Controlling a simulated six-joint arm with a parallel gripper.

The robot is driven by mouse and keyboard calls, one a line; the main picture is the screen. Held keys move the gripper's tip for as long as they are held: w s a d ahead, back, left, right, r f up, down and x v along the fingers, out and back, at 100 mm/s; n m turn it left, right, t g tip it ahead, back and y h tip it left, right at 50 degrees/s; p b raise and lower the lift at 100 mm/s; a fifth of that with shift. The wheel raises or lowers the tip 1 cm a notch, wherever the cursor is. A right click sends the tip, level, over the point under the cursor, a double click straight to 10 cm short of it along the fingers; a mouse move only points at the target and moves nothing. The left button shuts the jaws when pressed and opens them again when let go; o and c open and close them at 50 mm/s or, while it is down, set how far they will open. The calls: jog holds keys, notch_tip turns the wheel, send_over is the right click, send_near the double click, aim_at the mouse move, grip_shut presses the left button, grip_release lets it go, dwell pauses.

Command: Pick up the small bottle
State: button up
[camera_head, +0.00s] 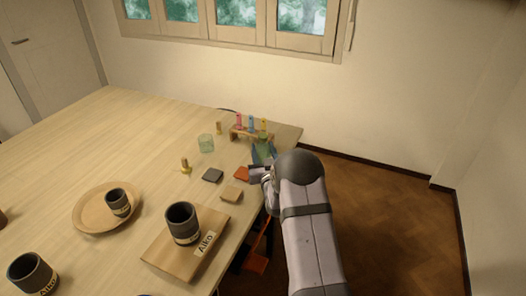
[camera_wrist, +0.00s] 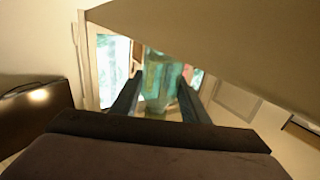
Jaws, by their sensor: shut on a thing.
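The small bottle (camera_head: 264,150) is translucent teal-green and stands out near the table's far right edge in the head view, just in front of a rack of coloured tubes. My gripper (camera_head: 262,168) reaches it from the near right, and my arm hides part of the gripper. In the wrist view the bottle (camera_wrist: 157,82) is between the two dark fingers of my gripper (camera_wrist: 160,92), which are shut on it. I cannot tell whether its base touches the table.
The wooden tube rack (camera_head: 237,132) is close behind the bottle. A clear glass (camera_head: 206,143), dark tile (camera_head: 212,175), red tile (camera_head: 241,174) and tan tile (camera_head: 231,195) lie left of my gripper. A board (camera_head: 160,252) bears a dark mug (camera_head: 183,228). The table's left side is mostly clear.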

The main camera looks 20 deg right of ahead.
aim_at(263, 136)
jog(key=shift+r+b, duration=1.2)
jog(key=shift+r, duration=3.75)
